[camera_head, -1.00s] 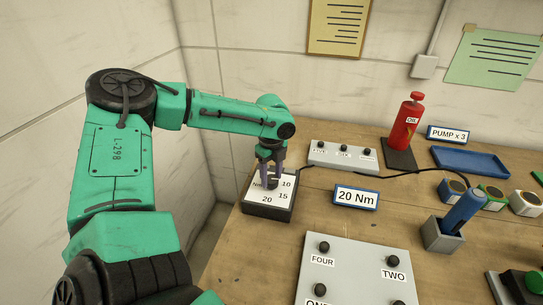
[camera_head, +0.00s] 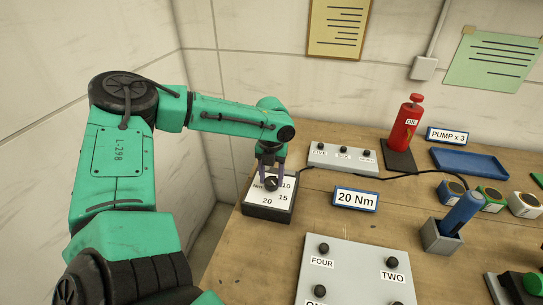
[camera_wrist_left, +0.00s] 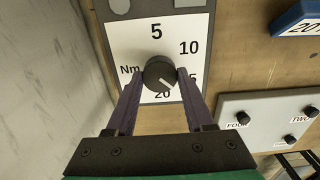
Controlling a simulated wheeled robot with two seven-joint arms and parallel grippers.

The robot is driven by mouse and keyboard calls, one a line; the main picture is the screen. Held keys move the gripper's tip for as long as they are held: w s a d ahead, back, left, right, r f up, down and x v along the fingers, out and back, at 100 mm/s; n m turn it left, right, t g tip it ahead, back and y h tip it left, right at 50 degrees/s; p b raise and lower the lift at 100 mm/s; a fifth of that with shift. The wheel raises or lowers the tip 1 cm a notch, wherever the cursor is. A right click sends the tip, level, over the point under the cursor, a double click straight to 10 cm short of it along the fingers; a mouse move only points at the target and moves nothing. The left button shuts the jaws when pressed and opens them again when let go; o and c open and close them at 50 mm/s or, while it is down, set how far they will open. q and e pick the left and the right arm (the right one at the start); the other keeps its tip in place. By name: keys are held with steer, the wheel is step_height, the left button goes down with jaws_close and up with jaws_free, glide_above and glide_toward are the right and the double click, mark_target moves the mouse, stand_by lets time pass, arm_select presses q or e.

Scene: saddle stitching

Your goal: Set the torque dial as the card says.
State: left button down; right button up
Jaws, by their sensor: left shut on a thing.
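The torque dial (camera_head: 271,184) is a dark round knob on a white-faced box (camera_head: 267,211) at the table's left end. In the left wrist view the knob (camera_wrist_left: 159,73) has a light pointer line aimed to the lower right, roughly between 15 and 20. The scale shows 5, 10, 15 and 20 Nm; a finger partly covers the 15. The card (camera_head: 356,198) reads "20 Nm". My left gripper (camera_head: 272,181) is shut on the knob, one finger on each side, as the left wrist view (camera_wrist_left: 158,80) shows. My right gripper is not in view.
A grey panel with knobs (camera_head: 356,262) lies in front. A grey strip with small knobs (camera_head: 343,157) and a black cable (camera_head: 408,171) are behind. A red oil bottle (camera_head: 406,124), blue tray (camera_head: 470,161) and blue-handled lever (camera_head: 461,212) stand to the right.

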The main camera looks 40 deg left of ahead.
arm_select(q)
steer(key=m, duration=0.4)
steer(key=shift+w+r+m, duration=0.15)
steer(key=shift+m, duration=0.15)
steer(key=m, duration=0.4)
steer(key=shift+m, duration=0.3)
steer(key=shift+c, duration=1.4)
jaws_free()
